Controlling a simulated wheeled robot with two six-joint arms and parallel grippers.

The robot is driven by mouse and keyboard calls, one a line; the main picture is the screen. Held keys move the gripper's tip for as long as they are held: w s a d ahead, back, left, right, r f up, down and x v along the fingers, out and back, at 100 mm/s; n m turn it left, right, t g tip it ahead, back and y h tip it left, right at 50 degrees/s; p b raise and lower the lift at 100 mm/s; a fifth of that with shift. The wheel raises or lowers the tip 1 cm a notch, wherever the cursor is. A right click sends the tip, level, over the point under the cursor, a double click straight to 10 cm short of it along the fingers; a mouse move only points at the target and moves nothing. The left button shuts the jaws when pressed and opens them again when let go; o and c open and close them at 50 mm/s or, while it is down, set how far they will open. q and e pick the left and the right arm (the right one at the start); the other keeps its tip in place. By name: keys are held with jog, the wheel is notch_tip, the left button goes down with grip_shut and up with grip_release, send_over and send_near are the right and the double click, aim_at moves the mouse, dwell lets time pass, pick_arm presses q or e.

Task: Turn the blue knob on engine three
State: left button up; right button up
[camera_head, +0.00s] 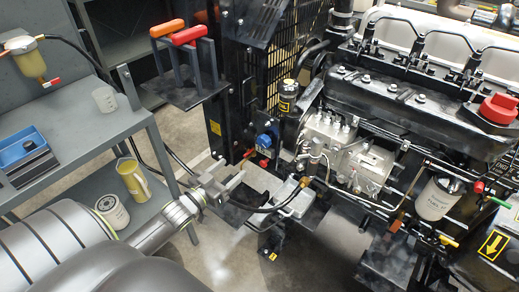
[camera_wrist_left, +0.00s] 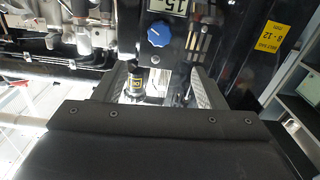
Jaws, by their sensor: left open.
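The blue knob (camera_head: 264,140) is on the dark panel at the left end of the engine (camera_head: 395,100) in the head view. It also shows in the left wrist view as a scalloped blue knob (camera_wrist_left: 160,33), upper middle, below a white number plate (camera_wrist_left: 167,6). My left gripper (camera_head: 228,174) is open and empty, to the lower left of the knob and apart from it. In the left wrist view, the gripper's two fingers (camera_wrist_left: 160,88) stand apart, with the knob beyond their tips. My right gripper is not in view.
A grey shelf cart (camera_head: 75,112) on the left holds a blue tray (camera_head: 22,148), a beaker, a jug and a white filter. Red and orange handles (camera_head: 188,35) stand on a bracket above. A black hose (camera_head: 250,208) and metal pipework lie close to the gripper.

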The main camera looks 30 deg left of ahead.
aim_at(262, 143)
pick_arm(q)
jog(key=w, duration=0.4)
jog(key=w+p, duration=0.1)
jog(key=w, duration=0.3)
jog(key=w+d+p, duration=0.1)
jog(key=w, duration=0.4)
jog(key=shift+w, duration=0.4)
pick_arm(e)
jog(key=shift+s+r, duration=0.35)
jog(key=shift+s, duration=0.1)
pick_arm(q)
jog(key=c, duration=1)
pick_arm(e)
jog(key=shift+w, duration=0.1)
